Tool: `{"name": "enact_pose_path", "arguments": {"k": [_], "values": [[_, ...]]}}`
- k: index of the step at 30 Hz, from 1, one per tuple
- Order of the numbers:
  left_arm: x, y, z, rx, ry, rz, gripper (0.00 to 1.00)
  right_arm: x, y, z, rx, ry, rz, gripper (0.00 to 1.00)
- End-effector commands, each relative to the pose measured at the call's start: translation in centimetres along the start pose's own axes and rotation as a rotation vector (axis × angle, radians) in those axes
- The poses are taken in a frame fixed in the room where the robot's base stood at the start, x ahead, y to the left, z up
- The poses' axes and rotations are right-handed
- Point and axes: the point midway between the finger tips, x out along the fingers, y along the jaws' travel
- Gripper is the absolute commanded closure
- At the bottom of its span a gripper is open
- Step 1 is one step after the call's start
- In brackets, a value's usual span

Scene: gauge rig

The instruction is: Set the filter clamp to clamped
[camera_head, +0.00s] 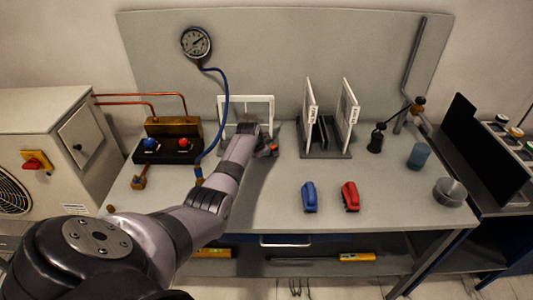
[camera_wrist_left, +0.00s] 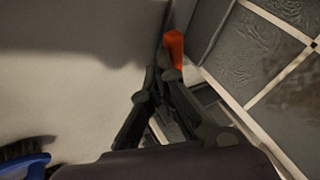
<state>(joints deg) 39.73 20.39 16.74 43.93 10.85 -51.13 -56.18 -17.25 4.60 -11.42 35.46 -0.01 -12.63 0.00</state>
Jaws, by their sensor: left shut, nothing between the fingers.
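The filter clamp shows as an orange-red tip (camera_head: 275,147) beside the white filter frame (camera_head: 262,98) at the back of the bench. In the left wrist view the orange tip (camera_wrist_left: 173,48) stands just beyond my fingers. My left gripper (camera_wrist_left: 163,75) is shut and empty, with its fingertips right at the base of the orange tip; I cannot tell whether they touch. The rest of the clamp is hidden behind the fingers. In the head view my forearm covers most of the left gripper. My right gripper is not in view.
A blue brush (camera_head: 310,197) and a red brush (camera_head: 350,196) lie on the bench. A rack with upright white panels (camera_head: 325,152) stands right of my arm. A valve block (camera_head: 168,150) and blue hose (camera_head: 226,100) are to the left.

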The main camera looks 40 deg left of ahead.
Motion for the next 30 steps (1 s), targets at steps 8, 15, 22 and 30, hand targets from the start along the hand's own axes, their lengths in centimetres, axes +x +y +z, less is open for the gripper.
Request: {"name": "enact_pose_path", "arguments": {"k": [8,15,22,30], "values": [[0.6,0.1,-0.6,-0.002,0.001,0.0,1.0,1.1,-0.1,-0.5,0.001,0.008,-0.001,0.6],[0.9,-0.1,-1.3,-0.002,-0.001,0.001,1.0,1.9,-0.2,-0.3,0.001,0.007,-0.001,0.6],[0.8,-0.1,-1.4,-0.002,-0.001,0.0,1.0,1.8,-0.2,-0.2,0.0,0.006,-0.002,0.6],[0.4,0.8,-2.1,-0.001,-0.002,0.002,1.0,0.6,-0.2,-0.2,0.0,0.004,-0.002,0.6]]}}
